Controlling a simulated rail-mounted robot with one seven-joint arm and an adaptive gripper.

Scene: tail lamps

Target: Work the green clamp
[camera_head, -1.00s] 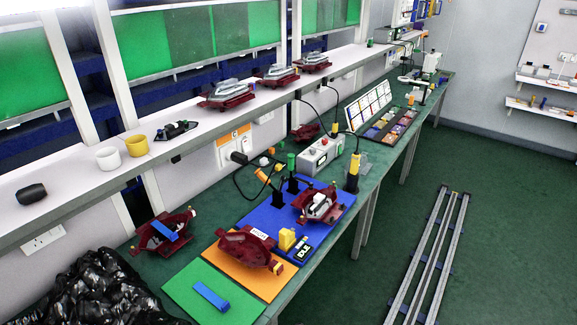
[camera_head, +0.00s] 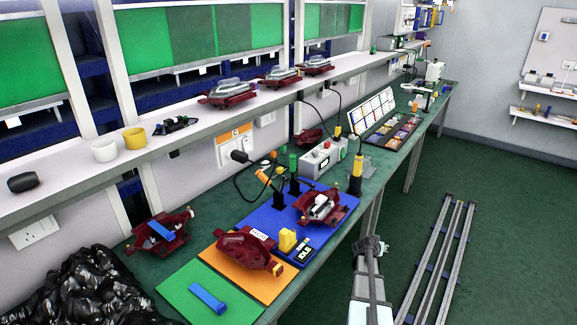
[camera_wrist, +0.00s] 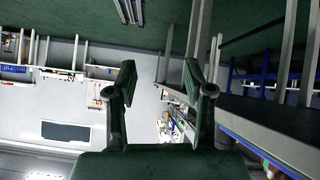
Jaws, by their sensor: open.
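No thing that is plainly a green clamp can be told apart. A small green-topped piece (camera_head: 293,162) stands at the back of the blue mat (camera_head: 262,217), near an orange-handled tool (camera_head: 263,177); I cannot tell whether it is the clamp. My gripper (camera_wrist: 158,82) is open and empty in the wrist view, its two dark fingers spread apart. The wrist view is upside down and shows floor, wall and bench edge. In the head view my arm rises at the lower right, beside the bench's front edge and apart from the things on it.
Dark red lamp housings lie on the blue mat (camera_head: 319,207), the orange mat (camera_head: 245,249) and the bench. A blue strip (camera_head: 207,298) lies on the green mat (camera_head: 180,287). A grey power box (camera_head: 323,159) stands behind. A black bag (camera_head: 95,290) fills the lower left. Floor rails (camera_head: 440,260) lie right.

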